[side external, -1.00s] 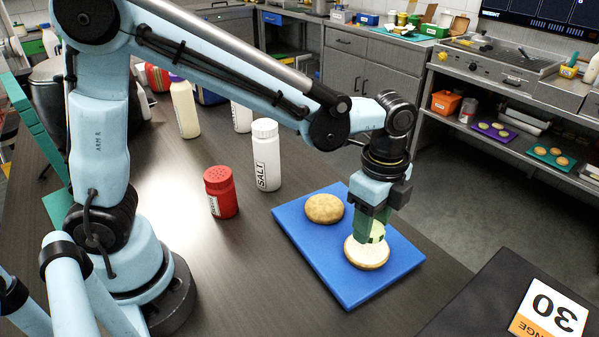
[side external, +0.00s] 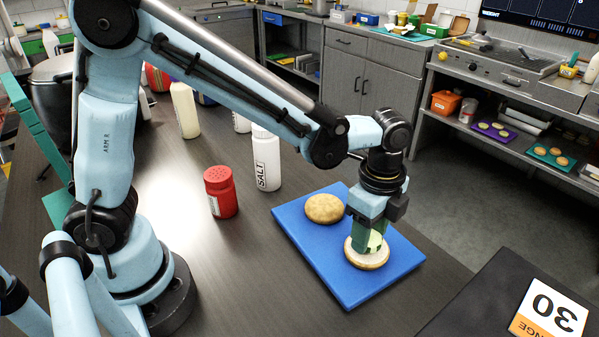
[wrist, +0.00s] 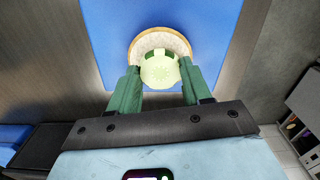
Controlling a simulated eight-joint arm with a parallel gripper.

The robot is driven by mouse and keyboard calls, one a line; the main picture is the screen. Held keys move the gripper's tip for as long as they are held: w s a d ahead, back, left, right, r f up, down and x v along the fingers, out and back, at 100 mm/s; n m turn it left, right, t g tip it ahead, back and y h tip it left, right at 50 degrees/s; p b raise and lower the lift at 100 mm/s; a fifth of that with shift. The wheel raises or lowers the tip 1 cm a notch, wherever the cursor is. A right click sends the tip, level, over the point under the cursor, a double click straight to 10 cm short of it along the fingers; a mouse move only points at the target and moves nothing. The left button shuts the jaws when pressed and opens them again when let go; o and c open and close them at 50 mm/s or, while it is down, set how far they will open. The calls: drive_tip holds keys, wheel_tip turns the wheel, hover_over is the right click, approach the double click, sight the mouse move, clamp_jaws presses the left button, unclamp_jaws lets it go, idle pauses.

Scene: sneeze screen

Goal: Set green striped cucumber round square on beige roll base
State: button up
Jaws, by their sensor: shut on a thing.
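My gripper (side external: 370,238) points down over the beige roll base (side external: 367,258), which lies cut side up on the blue board (side external: 345,292). My green fingers are shut on the pale green cucumber round (wrist: 159,70), which shows between the fingertips in the wrist view. The round is over the near part of the roll base (wrist: 160,38). In the side view the round is mostly behind a finger, and I cannot tell if it touches the base.
A browned bun top (side external: 324,208) sits on the board behind the base. A red shaker (side external: 220,192) and a white salt bottle (side external: 266,158) stand to the left. A dark panel with a 30 card (side external: 552,311) is at the lower right.

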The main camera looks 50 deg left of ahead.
drive_tip(key=shift+f, duration=0.6)
drive_tip(key=o, duration=1.1)
drive_tip(key=shift+r, duration=0.1)
wheel_tip(320, 180, up, 12)
drive_tip(key=shift+f, duration=0.1)
idle(0.3)
drive_tip(key=s+a+f+n+t, duration=0.1)
drive_tip(key=s+a+n+t, duration=0.1)
drive_tip(key=a+n, duration=0.3)
drive_tip(key=s+a+n+t, duration=0.2)
drive_tip(key=a+n, duration=0.3)
drive_tip(key=n, duration=0.1)
drive_tip(key=s+a+f+n+t, duration=0.1)
drive_tip(key=s+a+n+t, duration=0.2)
drive_tip(key=a+n, duration=0.2)
drive_tip(key=shift+f+n, duration=0.3)
drive_tip(key=shift+f, duration=0.05)
